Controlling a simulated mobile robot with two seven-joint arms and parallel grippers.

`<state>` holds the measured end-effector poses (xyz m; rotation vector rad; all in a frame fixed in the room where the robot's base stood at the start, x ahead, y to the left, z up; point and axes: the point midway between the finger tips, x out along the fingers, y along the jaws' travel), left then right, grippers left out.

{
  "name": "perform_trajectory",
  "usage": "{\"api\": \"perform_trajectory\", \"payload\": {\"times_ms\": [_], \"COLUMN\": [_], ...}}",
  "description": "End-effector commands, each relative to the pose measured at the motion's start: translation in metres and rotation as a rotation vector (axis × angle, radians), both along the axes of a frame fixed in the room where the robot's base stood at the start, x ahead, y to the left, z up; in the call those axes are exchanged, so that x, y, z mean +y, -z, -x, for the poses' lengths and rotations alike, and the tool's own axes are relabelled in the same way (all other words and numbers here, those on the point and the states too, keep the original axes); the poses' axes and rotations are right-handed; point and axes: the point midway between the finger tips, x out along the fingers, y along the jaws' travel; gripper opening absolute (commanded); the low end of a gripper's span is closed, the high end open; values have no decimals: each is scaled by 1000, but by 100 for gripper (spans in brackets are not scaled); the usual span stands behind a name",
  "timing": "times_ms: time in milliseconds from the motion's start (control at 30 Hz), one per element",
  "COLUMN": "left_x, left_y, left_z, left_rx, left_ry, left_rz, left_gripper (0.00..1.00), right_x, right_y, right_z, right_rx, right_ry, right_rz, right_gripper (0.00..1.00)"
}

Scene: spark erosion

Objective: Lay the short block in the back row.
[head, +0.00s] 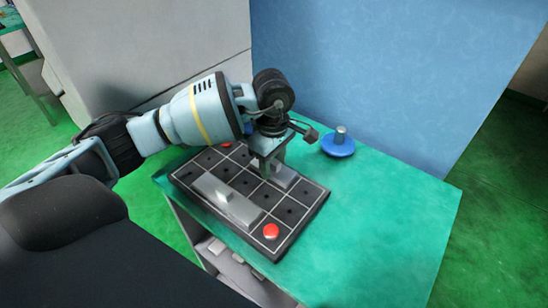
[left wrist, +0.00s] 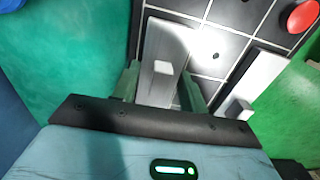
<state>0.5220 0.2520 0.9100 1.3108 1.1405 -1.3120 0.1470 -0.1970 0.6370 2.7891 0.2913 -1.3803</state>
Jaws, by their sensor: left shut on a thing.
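The black gridded board (head: 290,211) lies on the green table top. The short grey block (head: 286,178) is at the board's back row, partly hidden under my left gripper (head: 268,168). In the left wrist view my left gripper (left wrist: 162,90) is shut on the upright grip of this block (left wrist: 168,42). The block lies flat over the squares; I cannot tell whether it touches the board. A longer grey block (head: 240,210) with a raised grip lies along the front row; it also shows in the left wrist view (left wrist: 258,78). My right gripper is not in view.
A red button (head: 271,231) sits at the board's near right corner, and another red one (head: 226,145) shows at its far left. A blue disc with a grey peg (head: 338,149) stands behind the board, near the blue wall (head: 390,80). The table's right side is clear.

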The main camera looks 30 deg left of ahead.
Motion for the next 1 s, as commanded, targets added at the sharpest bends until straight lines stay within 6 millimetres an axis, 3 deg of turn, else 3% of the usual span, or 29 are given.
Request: {"api": "perform_trajectory", "payload": {"times_ms": [300,333,500,1000], "left_x": [0,0,0,0], "left_y": [0,0,0,0], "left_z": [-1,-1,0,0], "left_rx": [-3,-3,-2,0], "left_ry": [0,0,0,0], "left_rz": [0,0,0,0], "left_gripper": [12,47,69,69], "right_x": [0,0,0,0], "right_y": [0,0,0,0], "right_z": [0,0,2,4], "right_rx": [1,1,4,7], "right_ry": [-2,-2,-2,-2], "right_rz": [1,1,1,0], "right_gripper": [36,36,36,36]}}
